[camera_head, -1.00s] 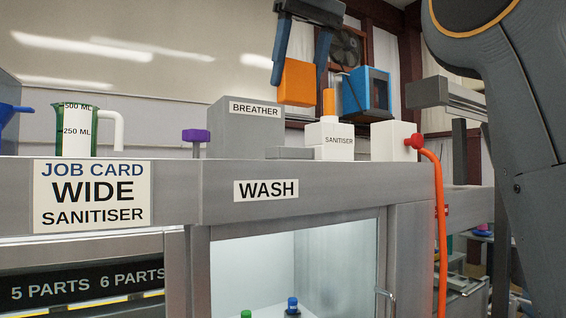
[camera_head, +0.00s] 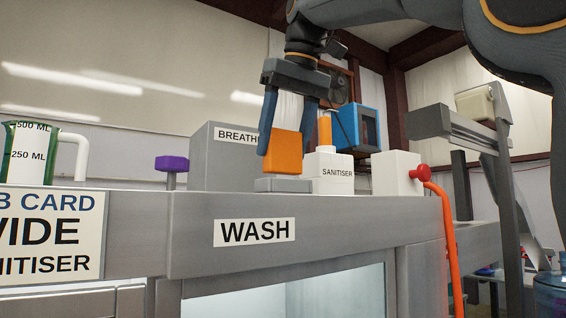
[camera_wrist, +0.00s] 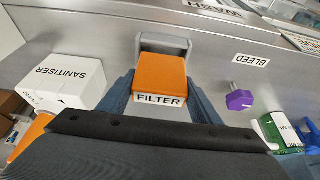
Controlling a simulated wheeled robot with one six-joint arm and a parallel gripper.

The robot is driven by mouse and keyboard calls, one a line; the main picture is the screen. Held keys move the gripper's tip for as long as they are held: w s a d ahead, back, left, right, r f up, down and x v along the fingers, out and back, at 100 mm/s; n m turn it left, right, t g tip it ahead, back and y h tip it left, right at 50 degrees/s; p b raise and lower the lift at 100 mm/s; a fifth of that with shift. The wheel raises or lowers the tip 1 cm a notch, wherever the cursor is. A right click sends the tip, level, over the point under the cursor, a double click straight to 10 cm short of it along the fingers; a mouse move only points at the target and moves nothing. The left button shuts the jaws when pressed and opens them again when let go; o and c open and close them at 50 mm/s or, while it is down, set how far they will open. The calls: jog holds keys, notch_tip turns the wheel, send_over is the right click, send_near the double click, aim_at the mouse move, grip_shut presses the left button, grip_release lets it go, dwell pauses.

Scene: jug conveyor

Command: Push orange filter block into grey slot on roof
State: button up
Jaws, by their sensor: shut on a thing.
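The orange filter block (camera_head: 283,154) is held between the fingers of my gripper (camera_head: 285,145), which is shut on it. The block hangs just above the low grey slot (camera_head: 284,185) on the roof, in front of the breather box. In the wrist view the block (camera_wrist: 160,72) shows its FILTER label, with my gripper's (camera_wrist: 160,80) fingers on both sides. The grey slot's U-shaped frame (camera_wrist: 163,40) shows beyond the block there. Whether block and slot touch I cannot tell.
The grey breather box (camera_head: 222,160) stands at left and the white sanitiser bottle (camera_head: 333,172) close at right. A white box (camera_head: 396,173) with a red fitting and orange hose stands further right. A purple knob (camera_head: 172,164) stands at left.

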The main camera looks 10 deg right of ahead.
aim_at(284, 174)
jog(key=shift+f, duration=1.75)
jog(key=o, duration=1.2)
jog(key=shift+f, duration=0.1)
jog(key=shift+c, duration=0.2)
jog(key=v, duration=1.2)
jog(key=shift+p, duration=0.3)
